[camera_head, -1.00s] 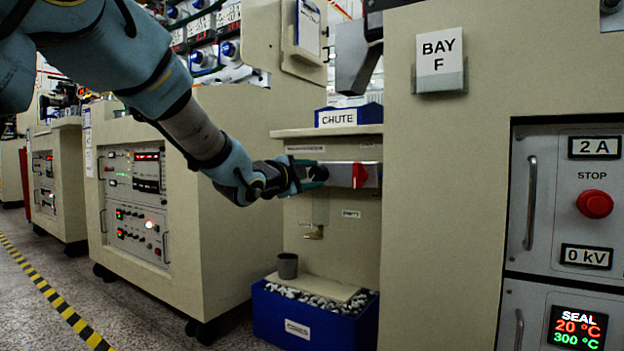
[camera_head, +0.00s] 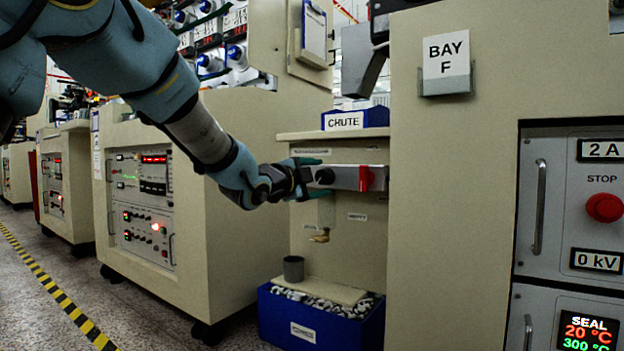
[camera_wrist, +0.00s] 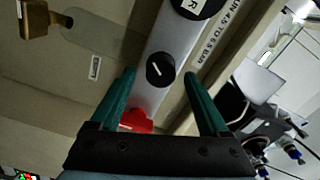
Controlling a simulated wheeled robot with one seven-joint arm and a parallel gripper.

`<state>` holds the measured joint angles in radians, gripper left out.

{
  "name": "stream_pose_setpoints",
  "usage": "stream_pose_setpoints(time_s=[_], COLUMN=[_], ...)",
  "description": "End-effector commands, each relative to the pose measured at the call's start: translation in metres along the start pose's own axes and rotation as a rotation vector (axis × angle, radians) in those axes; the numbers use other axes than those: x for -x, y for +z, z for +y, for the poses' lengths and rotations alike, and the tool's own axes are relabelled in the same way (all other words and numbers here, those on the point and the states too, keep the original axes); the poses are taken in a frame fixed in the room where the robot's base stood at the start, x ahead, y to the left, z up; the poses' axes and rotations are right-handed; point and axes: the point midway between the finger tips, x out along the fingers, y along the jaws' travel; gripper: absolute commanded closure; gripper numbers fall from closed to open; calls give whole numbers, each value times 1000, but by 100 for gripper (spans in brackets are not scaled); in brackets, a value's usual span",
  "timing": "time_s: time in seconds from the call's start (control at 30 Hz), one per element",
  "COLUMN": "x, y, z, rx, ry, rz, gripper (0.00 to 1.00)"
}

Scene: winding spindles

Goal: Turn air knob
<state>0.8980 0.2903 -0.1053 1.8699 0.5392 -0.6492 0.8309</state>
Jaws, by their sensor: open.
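The black round knob (camera_head: 324,176) sits on a grey metal strip on the front of the chute station. In the wrist view the knob (camera_wrist: 160,68) has a white line across its face, tilted a little from the strip's length. My gripper (camera_head: 304,178) is open at the left of the knob in the head view. In the wrist view its green fingers (camera_wrist: 160,75) point toward the strip, with the knob seen between the tips. I cannot tell whether they touch it. A red knob or lever (camera_head: 366,178) sits on the same strip; it also shows in the wrist view (camera_wrist: 135,122).
A label (camera_wrist: 213,42) ending in "BAR" runs beside the strip. The BAY F cabinet (camera_head: 450,180) stands close at the right.

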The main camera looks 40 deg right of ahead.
Motion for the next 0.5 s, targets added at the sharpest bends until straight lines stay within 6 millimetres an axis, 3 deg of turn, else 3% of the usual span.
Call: stream_pose_setpoints(time_s=[0.5], x=[88], y=[0], z=[-3], rx=[-1], ry=[0], rz=[-2], gripper=[21])
